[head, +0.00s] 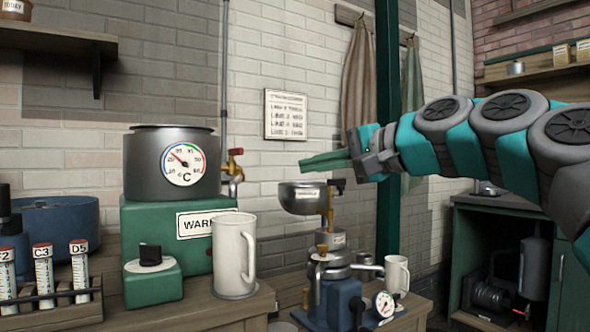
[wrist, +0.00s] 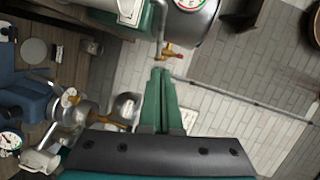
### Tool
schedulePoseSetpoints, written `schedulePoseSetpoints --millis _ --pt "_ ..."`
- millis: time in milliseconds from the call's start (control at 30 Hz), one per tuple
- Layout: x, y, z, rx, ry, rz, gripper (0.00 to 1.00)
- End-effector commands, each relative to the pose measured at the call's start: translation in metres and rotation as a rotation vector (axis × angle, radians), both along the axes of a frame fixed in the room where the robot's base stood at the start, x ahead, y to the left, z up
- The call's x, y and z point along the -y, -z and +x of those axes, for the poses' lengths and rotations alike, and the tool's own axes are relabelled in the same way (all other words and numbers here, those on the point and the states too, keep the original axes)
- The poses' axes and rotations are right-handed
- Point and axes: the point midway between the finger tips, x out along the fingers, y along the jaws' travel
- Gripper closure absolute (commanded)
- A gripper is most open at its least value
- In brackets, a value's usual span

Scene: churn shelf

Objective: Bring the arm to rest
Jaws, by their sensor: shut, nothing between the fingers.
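My gripper (head: 304,164) is at the end of my teal and grey arm, which reaches in from the right of the head view. Its green fingers are together and hold nothing. It is in the air above a metal bowl (head: 303,198) on the separator-like machine (head: 332,290), apart from it. In the wrist view the shut fingers (wrist: 159,72) point toward the brick wall and a brass tap (wrist: 172,52).
A grey pot with a dial (head: 165,175) stands on a green warmer (head: 150,225) at the left, beside a white mug (head: 234,255). A second mug (head: 397,275) stands by the machine. A green post (head: 388,225) rises behind my wrist. A rack of labelled tubes (head: 60,297) is far left.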

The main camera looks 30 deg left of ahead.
Motion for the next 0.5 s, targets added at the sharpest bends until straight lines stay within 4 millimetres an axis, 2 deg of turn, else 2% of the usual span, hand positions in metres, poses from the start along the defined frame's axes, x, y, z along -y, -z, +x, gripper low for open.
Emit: schedulePoseSetpoints --millis 300,367,467,500 --pt "0.008 0.005 -0.001 -0.001 0.005 -0.018 1.0" --pt "0.012 0.016 0.0 -0.001 0.013 -0.049 1.0" --pt "0.025 0.049 0.0 -0.004 0.036 -0.141 1.0" --pt "0.034 0.068 -0.001 -0.005 0.046 -0.193 1.0"
